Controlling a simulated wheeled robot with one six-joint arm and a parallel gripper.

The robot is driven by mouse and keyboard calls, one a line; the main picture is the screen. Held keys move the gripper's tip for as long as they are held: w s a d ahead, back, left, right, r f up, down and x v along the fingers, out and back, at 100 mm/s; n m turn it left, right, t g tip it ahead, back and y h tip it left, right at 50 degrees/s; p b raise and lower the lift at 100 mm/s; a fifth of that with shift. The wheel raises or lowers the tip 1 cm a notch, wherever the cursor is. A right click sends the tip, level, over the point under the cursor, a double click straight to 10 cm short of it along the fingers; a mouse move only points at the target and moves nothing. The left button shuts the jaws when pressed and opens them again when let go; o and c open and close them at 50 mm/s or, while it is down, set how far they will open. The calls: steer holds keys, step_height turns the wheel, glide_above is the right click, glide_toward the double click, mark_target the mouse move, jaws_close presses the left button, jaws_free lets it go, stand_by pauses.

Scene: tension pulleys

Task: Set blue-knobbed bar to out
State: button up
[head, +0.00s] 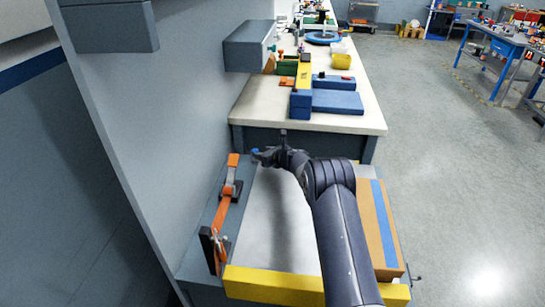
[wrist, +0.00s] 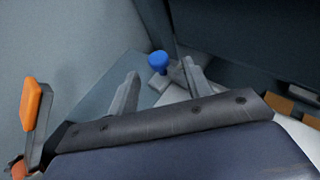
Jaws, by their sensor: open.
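The blue knob (wrist: 157,62) of the bar shows in the wrist view just beyond and between my fingertips, with grey metal parts below it. In the head view a small blue spot (head: 256,152) shows at the tip of my arm, at the far end of the bench. My gripper (wrist: 162,82) is open, with one finger to each side of the knob's line in the wrist view. It also shows in the head view (head: 268,157). I cannot tell whether a finger touches the knob. Most of the blue-knobbed bar is hidden by my gripper.
An orange-knobbed lever (head: 233,160) and an orange bar (head: 223,213) stand left of my arm, close to the grey wall panel (head: 150,100). The orange knob shows in the wrist view (wrist: 31,103). A yellow strip (head: 275,282) edges the bench's front. Another bench (head: 340,121) stands beyond.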

mark_target(257, 151)
steer(key=shift+b+v, duration=0.55)
steer(key=shift+v, duration=2.5)
steer(key=shift+p+x, duration=1.1)
steer(key=shift+x, duration=4.3)
steer(key=shift+s, duration=0.1)
steer(key=shift+b+v, duration=1.05)
steer(key=shift+v, duration=4.05)
steer(key=shift+p+x, duration=1.15)
steer(key=shift+x, duration=4)
steer(key=shift+s+a, duration=0.2)
steer(key=shift+s, duration=0.4)
